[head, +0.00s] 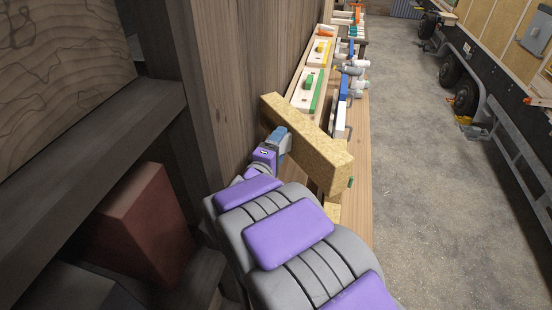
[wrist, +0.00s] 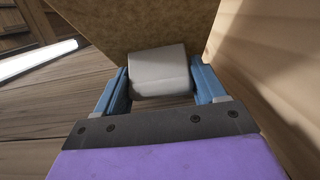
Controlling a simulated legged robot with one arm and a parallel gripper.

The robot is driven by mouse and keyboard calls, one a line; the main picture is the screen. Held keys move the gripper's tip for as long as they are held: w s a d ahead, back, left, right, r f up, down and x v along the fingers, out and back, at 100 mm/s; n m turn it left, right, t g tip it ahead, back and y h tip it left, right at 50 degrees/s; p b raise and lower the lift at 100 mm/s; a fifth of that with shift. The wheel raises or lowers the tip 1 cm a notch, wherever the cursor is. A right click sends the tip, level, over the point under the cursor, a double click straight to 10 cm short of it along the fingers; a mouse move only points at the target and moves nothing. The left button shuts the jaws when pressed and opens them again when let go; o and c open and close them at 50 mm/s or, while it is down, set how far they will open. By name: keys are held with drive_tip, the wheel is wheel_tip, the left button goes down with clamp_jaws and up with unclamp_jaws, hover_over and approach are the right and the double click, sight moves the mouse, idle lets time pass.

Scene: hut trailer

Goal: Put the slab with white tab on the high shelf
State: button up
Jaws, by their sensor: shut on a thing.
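The slab (head: 312,148) is a long yellowish chipboard piece. In the head view it is held tilted beside the wooden wall, over the long bench. In the wrist view the slab (wrist: 140,28) fills the top middle, and its white tab (wrist: 158,72) sits between my blue fingers. My gripper (head: 280,140) is shut on the tab; it also shows in the wrist view (wrist: 160,85). The tab is hidden in the head view. A dark wooden shelf (head: 90,145) is at the left; I cannot tell whether it is the high shelf.
A wood-grained panel (head: 60,60) stands above the dark shelf, and a red-brown block (head: 150,225) sits below it. The long bench (head: 358,185) holds several coloured items. A trailer with wheels (head: 466,97) stands at the right. The concrete floor (head: 430,200) between is clear.

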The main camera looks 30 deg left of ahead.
drive_tip(key=shift+w+d+f, duration=0.1)
drive_tip(key=shift+d+f, duration=0.15)
drive_tip(key=shift+f, duration=0.6)
drive_tip(key=f, duration=0.1)
drive_tip(key=a+f, duration=0.1)
drive_tip(key=f, duration=0.1)
drive_tip(key=o, duration=1)
drive_tip(key=shift+d, duration=0.1)
drive_tip(key=shift+c, duration=0.2)
drive_tip(key=shift+d, duration=0.1)
drive_tip(key=shift+s, duration=0.2)
drive_tip(key=s, duration=0.7)
drive_tip(key=shift+s+d, duration=0.15)
drive_tip(key=shift+d, duration=0.05)
drive_tip(key=shift+r, duration=0.1)
